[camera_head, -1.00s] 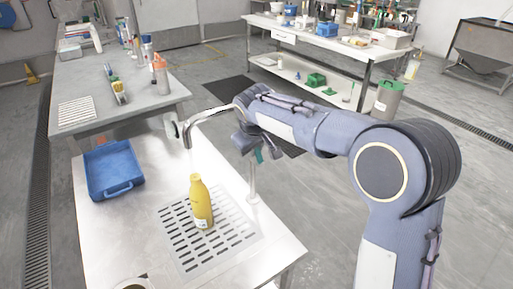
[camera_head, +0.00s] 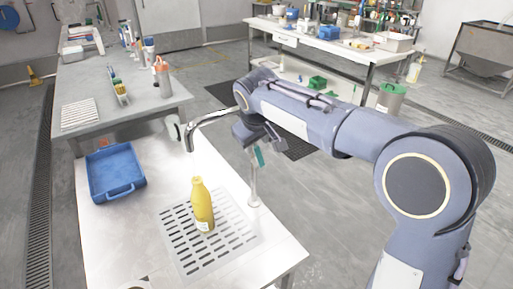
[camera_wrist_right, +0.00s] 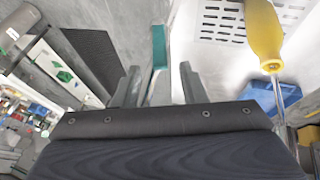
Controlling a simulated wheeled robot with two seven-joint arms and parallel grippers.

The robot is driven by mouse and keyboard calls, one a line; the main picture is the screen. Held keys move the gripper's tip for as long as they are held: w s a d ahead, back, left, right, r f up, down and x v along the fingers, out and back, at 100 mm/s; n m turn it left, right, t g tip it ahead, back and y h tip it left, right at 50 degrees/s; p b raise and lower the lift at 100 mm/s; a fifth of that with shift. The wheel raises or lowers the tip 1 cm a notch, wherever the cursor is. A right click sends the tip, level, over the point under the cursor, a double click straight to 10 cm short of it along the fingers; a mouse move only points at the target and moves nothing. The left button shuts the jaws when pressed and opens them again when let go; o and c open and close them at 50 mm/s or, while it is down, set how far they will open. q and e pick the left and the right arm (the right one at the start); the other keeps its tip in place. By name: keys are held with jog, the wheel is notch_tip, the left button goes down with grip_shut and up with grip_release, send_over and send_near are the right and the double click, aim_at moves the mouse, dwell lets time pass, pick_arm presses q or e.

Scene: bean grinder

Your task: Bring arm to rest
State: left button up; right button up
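My right arm reaches in from the right in the head view. My left arm and gripper are not in view.
A yellow bottle (camera_head: 202,208) stands upright on the slotted drain grate (camera_head: 235,215). A blue tray (camera_head: 116,170) lies at the table's left. The tap's spout (camera_head: 210,117) arches beside my arm. Open floor lies right of the table.

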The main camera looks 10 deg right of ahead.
jog(key=shift+v, duration=1.05)
jog(key=s+d+m+y+p, duration=0.3)
jog(key=s+d, duration=0.5)
jog(key=s, duration=0.6)
jog(key=s+f+m+y+p, duration=0.1)
jog(key=s+f, duration=0.2)
jog(key=s, duration=0.6)
jog(key=s+a+f+m+y+p, duration=0.1)
jog(key=s+f+m, duration=0.1)
jog(key=s, duration=0.7)
jog(key=shift+a+f, duration=0.35)
jog(key=shift+f, duration=0.2)
